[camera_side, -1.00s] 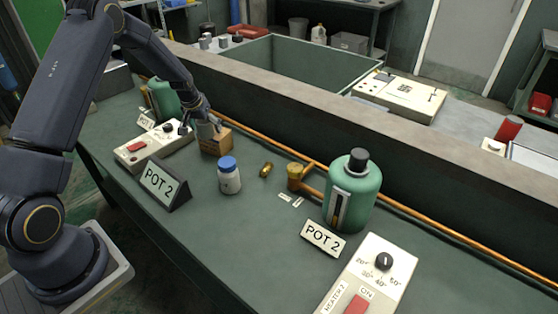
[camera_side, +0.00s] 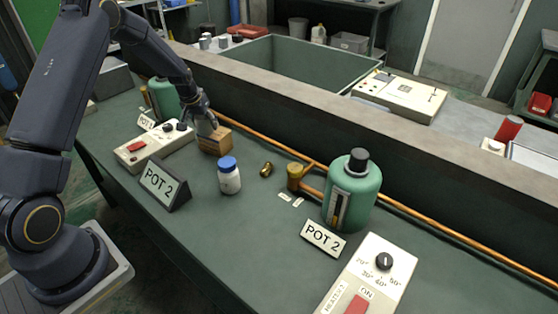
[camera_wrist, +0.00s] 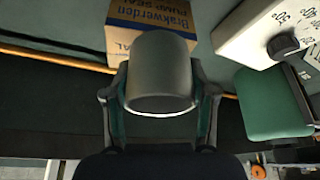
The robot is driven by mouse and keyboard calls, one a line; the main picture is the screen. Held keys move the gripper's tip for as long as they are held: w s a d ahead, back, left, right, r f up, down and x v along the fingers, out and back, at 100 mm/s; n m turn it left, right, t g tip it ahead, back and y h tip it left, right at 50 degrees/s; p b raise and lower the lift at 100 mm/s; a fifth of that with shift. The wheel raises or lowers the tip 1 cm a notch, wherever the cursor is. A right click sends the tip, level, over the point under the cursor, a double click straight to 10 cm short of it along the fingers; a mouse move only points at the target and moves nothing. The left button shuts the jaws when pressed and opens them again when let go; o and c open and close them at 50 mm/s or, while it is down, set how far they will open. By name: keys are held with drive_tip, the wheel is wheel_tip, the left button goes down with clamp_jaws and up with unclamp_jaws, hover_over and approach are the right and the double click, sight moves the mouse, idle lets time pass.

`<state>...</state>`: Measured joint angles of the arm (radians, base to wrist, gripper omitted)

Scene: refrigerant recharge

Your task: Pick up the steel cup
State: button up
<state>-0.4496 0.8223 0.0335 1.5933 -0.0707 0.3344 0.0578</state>
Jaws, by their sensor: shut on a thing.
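The steel cup (camera_wrist: 160,72) is a plain grey cylinder in the middle of the wrist view. My gripper (camera_wrist: 160,95) is shut on it, with one finger on each side. In the side view my gripper (camera_side: 207,118) is at the cardboard box (camera_side: 216,142), and the cup (camera_side: 207,128) is largely hidden by the fingers. The box also shows behind the cup in the wrist view (camera_wrist: 130,12), with printed lettering. Whether the cup touches the box is not clear.
A heater box (camera_side: 150,147) and a green canister (camera_side: 165,98) stand close to my gripper. A blue-capped bottle (camera_side: 229,178), a brass fitting (camera_side: 266,169) and a POT 2 sign (camera_side: 164,184) are nearer. A copper pipe (camera_side: 260,138) runs along the wall.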

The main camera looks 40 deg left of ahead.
drive_tip(key=s+d+r, duration=0.5)
drive_tip(key=s+r, duration=0.6)
drive_tip(key=s, duration=0.1)
hover_over(206, 135)
wheel_tip(206, 135, down, 3)
drive_tip(key=w+f, duration=0.1)
drive_tip(key=f, duration=0.1)
drive_tip(key=w+a+f, duration=0.1)
drive_tip(key=w, duration=0.1)
drive_tip(key=w+a+f, duration=0.1)
drive_tip(key=f, duration=0.1)
drive_tip(key=shift+w+a+f, duration=0.1)
drive_tip(key=shift+w+f, duration=0.2)
drive_tip(key=shift+f, duration=0.05)
drive_tip(key=shift+w+f, duration=0.2)
drive_tip(key=shift+f, duration=0.1)
drive_tip(key=shift+a+f, duration=0.1)
drive_tip(key=shift+f, duration=1.4)
drive_tip(key=shift+f, duration=0.15)
drive_tip(key=o, duration=1.3)
